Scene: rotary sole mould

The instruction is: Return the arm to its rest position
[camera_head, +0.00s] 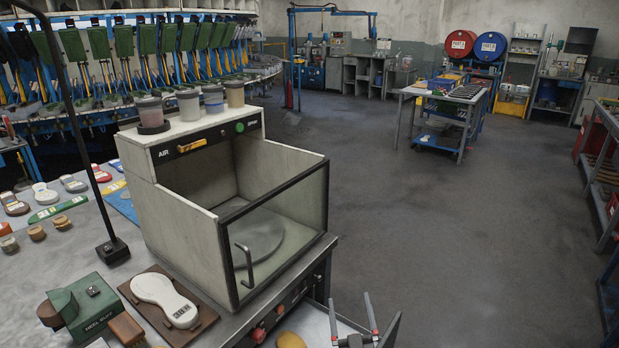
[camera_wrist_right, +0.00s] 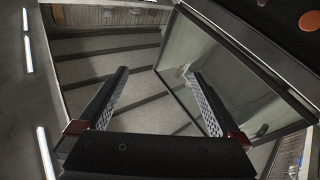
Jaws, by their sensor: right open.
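My right gripper (camera_head: 350,298) is at the bottom of the head view, right of the bench's front corner. Its two fingers stand apart and point away from me. In the right wrist view the gripper (camera_wrist_right: 158,72) is open, with nothing between its fingers. A framed glass panel (camera_wrist_right: 232,62) shows there beyond the right finger. My left gripper is not in either view.
A box-shaped air booth (camera_head: 185,205) with a glass front stands on the bench, close to the gripper's left. A white sole-shaped piece (camera_head: 165,297) lies on a brown board. Open grey floor (camera_head: 430,220) lies beyond. A trolley table (camera_head: 440,100) stands farther back.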

